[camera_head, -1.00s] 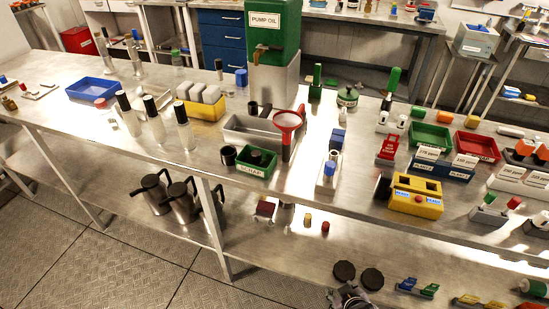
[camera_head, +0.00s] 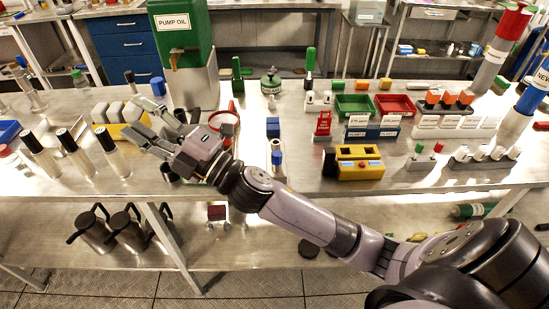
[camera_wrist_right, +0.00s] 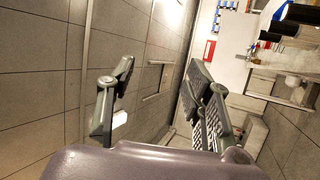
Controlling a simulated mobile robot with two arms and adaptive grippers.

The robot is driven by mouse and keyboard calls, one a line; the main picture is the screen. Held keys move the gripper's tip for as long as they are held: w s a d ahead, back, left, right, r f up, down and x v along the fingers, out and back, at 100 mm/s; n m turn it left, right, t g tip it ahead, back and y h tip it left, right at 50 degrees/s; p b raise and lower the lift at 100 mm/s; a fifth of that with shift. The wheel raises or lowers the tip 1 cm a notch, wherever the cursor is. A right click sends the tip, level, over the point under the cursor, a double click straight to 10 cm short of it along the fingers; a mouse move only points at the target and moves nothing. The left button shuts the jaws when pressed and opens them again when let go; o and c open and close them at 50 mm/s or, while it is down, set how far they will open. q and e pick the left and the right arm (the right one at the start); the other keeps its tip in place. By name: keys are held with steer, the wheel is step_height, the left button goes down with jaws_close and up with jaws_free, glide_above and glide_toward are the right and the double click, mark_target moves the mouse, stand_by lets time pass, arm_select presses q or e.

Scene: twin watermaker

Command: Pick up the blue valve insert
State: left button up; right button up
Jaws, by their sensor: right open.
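My right gripper (camera_head: 146,121) reaches in from the lower right in the head view, its fingers spread and pointing left above the workbench. It is open and empty. The right wrist view shows its two fingers (camera_wrist_right: 160,78) apart with nothing between them. A small upright piece with a blue part and a pale body (camera_head: 277,157) stands on the bench to the right of the gripper. A blue block (camera_head: 273,127) stands just behind it. I cannot tell which of these is the blue valve insert. My left gripper is not in view.
The green pump oil container (camera_head: 185,35) stands behind my gripper. A red funnel (camera_head: 226,118) is partly hidden by it. White bottles with black caps (camera_head: 111,152) stand at left. A yellow box (camera_head: 354,163), a green tray (camera_head: 355,105) and a red tray (camera_head: 394,105) stand at right.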

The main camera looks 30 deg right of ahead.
steer(key=s+a+r+n+g+y, duration=0.3)
steer(key=a+n+g+y, duration=0.4)
steer(key=n+g, duration=0.5)
steer(key=n+g+h, duration=0.7)
steer(key=n+h, duration=0.6)
steer(key=h, duration=0.8)
glide_above(276, 153)
step_height(276, 153, down, 7)
steer(key=f, duration=1.1)
steer(key=shift+w+a+f+b, duration=0.2)
steer(key=shift+a+b, duration=0.15)
steer(key=f, duration=0.1)
steer(key=f+p, duration=0.1)
steer(key=f, duration=0.1)
steer(key=d+f, duration=0.1)
steer(key=f, duration=0.1)
steer(key=shift+s+f+p, duration=0.15)
steer(key=shift+s+p, duration=0.15)
steer(key=shift+s, duration=0.05)
steer(key=shift+w+a+f, duration=0.1)
steer(key=shift+f, duration=0.15)
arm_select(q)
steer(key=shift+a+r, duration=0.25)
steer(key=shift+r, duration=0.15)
